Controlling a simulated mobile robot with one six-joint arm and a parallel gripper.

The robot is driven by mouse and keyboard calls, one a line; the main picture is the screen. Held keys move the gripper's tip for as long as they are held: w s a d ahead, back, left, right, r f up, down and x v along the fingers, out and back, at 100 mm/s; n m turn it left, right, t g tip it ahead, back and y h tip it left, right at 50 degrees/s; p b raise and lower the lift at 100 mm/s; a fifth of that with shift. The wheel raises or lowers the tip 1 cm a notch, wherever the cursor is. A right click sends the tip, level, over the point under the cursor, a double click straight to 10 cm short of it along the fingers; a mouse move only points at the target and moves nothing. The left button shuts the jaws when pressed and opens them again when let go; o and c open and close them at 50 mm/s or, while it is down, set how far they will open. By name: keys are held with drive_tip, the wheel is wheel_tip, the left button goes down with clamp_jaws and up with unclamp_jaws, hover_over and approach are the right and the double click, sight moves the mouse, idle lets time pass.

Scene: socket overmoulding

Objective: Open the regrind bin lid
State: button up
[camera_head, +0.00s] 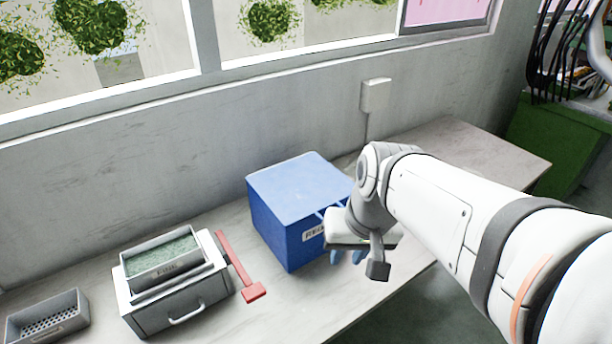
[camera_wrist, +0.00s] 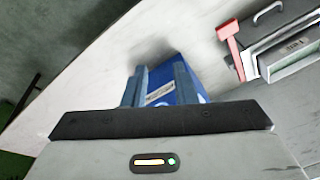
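The regrind bin (camera_head: 282,228) is a blue box on the bench, with a partly hidden label on its front. Its flat blue lid (camera_head: 298,183) lies shut on top. My gripper (camera_head: 322,212) is at the bin's front right side, covering part of the label and that corner. In the wrist view, the two blue fingers of my gripper (camera_wrist: 160,76) stand apart, with the bin (camera_wrist: 160,86) and its label showing between and behind them. The gap looks empty. I cannot tell whether the fingers touch the bin or lid.
A grey drawer unit (camera_head: 180,305) with a tray of green granules (camera_head: 165,258) stands left of the bin. A red T-shaped tool (camera_head: 240,265) lies between them. A perforated grey tray (camera_head: 47,318) is at far left. The bench (camera_head: 480,150) is clear at right; a wall runs behind.

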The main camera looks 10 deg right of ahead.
drive_tip(key=shift+o, duration=0.3)
drive_tip(key=w+f+m+y+b, duration=0.2)
drive_tip(key=w+f+y+b, duration=0.1)
drive_tip(key=f+b, duration=0.4)
drive_tip(key=shift+w+a+f+m+b, duration=0.3)
drive_tip(key=shift+a+m+b, duration=0.1)
drive_tip(key=shift+b, duration=0.05)
drive_tip(key=w+d+f+m+t+y+b, duration=0.25)
drive_tip(key=w+d+t+y+b, duration=0.2)
drive_tip(key=w+b, duration=0.4)
drive_tip(key=w+d+f+m+t+y+b, duration=0.2)
drive_tip(key=w+d+m+t+y+b, duration=0.25)
drive_tip(key=b, duration=0.75)
drive_tip(key=w+a, duration=0.1)
drive_tip(key=w+a+f+n+h+b, duration=0.1)
drive_tip(key=w, duration=0.1)
drive_tip(key=w+a+h, duration=0.1)
drive_tip(key=w, duration=0.1)
drive_tip(key=shift+w+a+f+n+g, duration=0.25)
drive_tip(key=shift+a+f+n+g, duration=0.05)
drive_tip(key=shift+a+f, duration=0.05)
clamp_jaws()
